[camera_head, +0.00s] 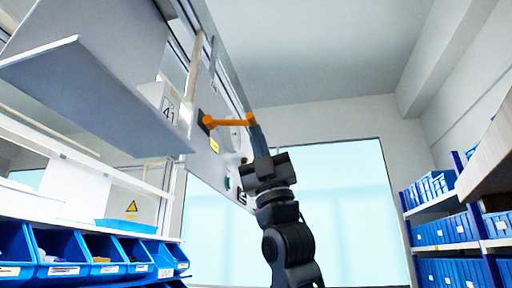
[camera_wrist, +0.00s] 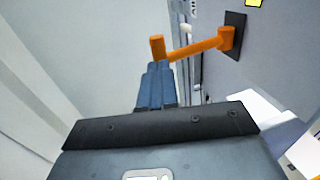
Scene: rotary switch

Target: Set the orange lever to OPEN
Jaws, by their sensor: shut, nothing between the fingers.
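The orange lever (camera_head: 228,122) sticks out from a grey panel (camera_head: 228,150) on the left in the head view. Its arm runs roughly sideways from a dark mounting plate and ends in a short knob. In the wrist view the orange lever (camera_wrist: 200,47) spans the upper middle, with its knob end at the left. My gripper (camera_head: 252,122) is shut and empty, its fingertips close to the knob end. In the wrist view my gripper (camera_wrist: 158,68) has its fingertips just below the knob. I cannot tell whether they touch. The OPEN marking is not readable.
A yellow label (camera_head: 214,145) and a green button (camera_head: 228,183) are on the panel near the lever. Blue bins (camera_head: 60,250) line a shelf at lower left. A blue-bin rack (camera_head: 445,230) stands at right. The space right of the panel is free.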

